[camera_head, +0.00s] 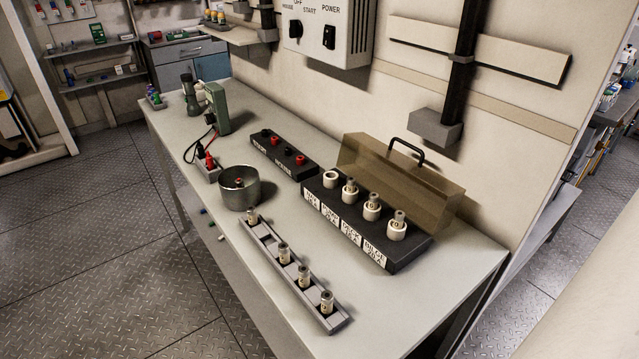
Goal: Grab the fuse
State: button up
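Several fuses with pale bodies and grey metal caps stand upright in a long grey rack (268,243) at the table's front. The nearest rack fuse is at the right end (326,301); another stands at the far left end (252,216). A black fuse block (408,252) with white labels and white round holders lies behind the rack. Three holders carry upright fuses, such as the right one (398,223); the leftmost holder (330,180) looks empty. A brown see-through cover (437,200) with a black handle stands open behind them. My gripper is not in view.
A metal pot (239,198) stands left of the rack, with something small inside. A black terminal strip (268,150) with red and black posts lies behind. A green meter (217,108) with leads stands farther back. The table's right front (400,310) is clear.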

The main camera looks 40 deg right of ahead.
aim_at(350, 181)
jog(key=i+j, duration=0.45)
jog(key=j, duration=0.15)
jog(key=i+j, duration=0.9)
jog(key=j, duration=0.25)
jog(key=i+j+z, duration=0.4)
jog(key=j+z, duration=0.2)
jog(key=z, duration=2.35)
jog(key=i, duration=1)
